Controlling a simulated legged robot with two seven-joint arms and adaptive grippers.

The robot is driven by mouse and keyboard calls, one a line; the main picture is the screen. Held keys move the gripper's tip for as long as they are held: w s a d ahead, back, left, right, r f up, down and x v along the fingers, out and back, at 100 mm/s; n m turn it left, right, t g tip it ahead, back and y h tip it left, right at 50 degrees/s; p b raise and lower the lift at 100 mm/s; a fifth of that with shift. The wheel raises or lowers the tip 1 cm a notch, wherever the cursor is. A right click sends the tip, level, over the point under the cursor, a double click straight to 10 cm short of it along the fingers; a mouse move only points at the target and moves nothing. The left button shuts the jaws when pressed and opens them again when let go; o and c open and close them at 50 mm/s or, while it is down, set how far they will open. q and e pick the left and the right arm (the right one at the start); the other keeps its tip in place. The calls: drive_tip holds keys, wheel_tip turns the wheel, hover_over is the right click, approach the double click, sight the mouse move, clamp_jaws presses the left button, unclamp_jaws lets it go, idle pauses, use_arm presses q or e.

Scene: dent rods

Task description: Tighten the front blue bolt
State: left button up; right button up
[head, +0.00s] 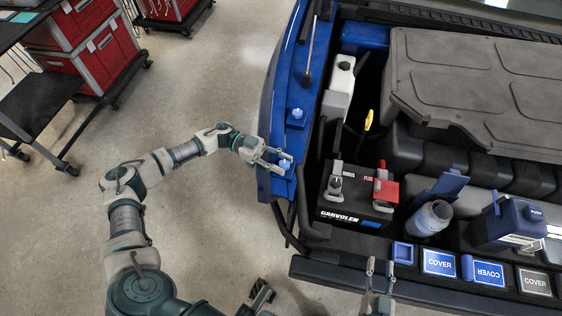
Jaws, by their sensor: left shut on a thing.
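The blue fender (281,70) of the vehicle runs along the left side of the open engine bay. A blue bolt (288,168) stands on its near end. My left gripper (284,161) is at that bolt, its fingers closed on it from the left; the exact contact is small and hard to see. A second blue bolt (297,113) sits farther back on the fender, apart from the gripper. My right gripper (380,268) is at the bottom edge, fingers apart and pointing up the picture, with nothing between them.
A black battery (344,212) with a red terminal cover (385,188) is right of the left gripper. A grey bottle (428,219), a blue container (512,220) and several COVER caps (438,262) lie farther right. A rod (310,48) stands on the fender. Red tool cabinets (105,55) stand far left; floor between is clear.

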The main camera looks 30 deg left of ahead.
use_arm(q)
drive_tip(key=shift+w+r, duration=0.15)
drive_tip(key=o, duration=1.1)
drive_tip(key=shift+a, duration=0.1)
drive_tip(key=shift+o, duration=0.2)
drive_tip(key=a, duration=1.2)
drive_tip(key=shift+w+f, duration=0.15)
drive_tip(key=shift+f, duration=0.05)
drive_tip(key=shift+o, duration=0.2)
